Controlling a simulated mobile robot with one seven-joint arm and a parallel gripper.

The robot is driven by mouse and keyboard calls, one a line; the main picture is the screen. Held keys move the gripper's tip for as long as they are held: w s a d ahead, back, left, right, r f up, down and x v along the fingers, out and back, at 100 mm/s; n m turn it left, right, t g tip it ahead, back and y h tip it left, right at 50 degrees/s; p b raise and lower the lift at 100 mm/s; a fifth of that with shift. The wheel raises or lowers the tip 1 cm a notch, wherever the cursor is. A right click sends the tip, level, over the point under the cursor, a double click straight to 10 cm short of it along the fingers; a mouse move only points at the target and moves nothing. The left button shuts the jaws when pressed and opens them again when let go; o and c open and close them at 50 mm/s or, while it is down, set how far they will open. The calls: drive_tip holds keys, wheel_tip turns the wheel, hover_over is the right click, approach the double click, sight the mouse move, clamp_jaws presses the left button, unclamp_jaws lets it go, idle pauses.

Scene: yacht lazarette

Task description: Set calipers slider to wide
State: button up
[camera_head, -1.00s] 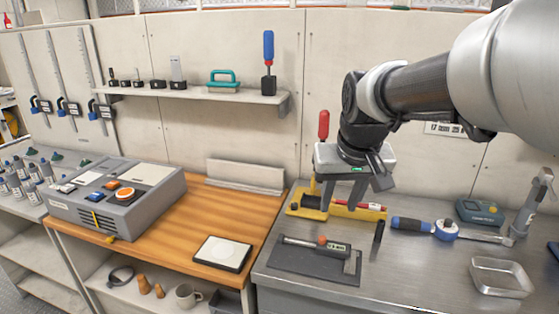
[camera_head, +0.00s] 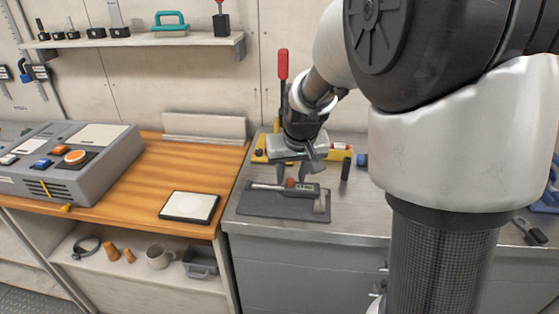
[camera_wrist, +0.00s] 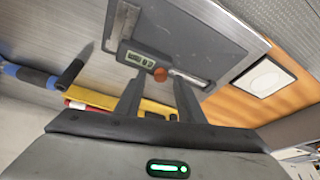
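The calipers (camera_head: 271,186) lie flat on a dark grey mat (camera_head: 262,206) on the metal bench. They have a dark slider housing with a small display (camera_head: 309,187), an orange-red knob (camera_head: 290,183) and a metal jaw at the right end. My gripper (camera_head: 294,174) is above the calipers, fingers pointing down. In the wrist view my gripper (camera_wrist: 158,88) is open and empty, with the orange-red knob (camera_wrist: 160,75) seen between the fingertips. The display housing (camera_wrist: 138,60) is left of the knob there. I cannot tell whether the fingers touch the calipers.
A yellow tool (camera_head: 262,156) lies behind the calipers, and a dark upright piece (camera_head: 346,168) stands to their right. A red-handled tool (camera_head: 283,68) stands behind my gripper. A grey control box (camera_head: 60,165) and a white square pad (camera_head: 189,206) sit on the wooden top at left.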

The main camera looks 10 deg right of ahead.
drive_tip(key=shift+w+f, duration=0.15)
drive_tip(key=shift+f, duration=0.1)
clamp_jaws()
drive_tip(key=shift+w+a+p, duration=0.2)
drive_tip(key=shift+a+p, duration=0.05)
drive_tip(key=shift+a, duration=0.45)
drive_tip(key=shift+w+a+p, duration=0.25)
drive_tip(key=shift+a, duration=0.45)
drive_tip(key=shift+w+a+p, duration=0.2)
drive_tip(key=shift+a+p, duration=0.05)
drive_tip(key=shift+a, duration=0.45)
unclamp_jaws()
drive_tip(key=shift+r, duration=0.15)
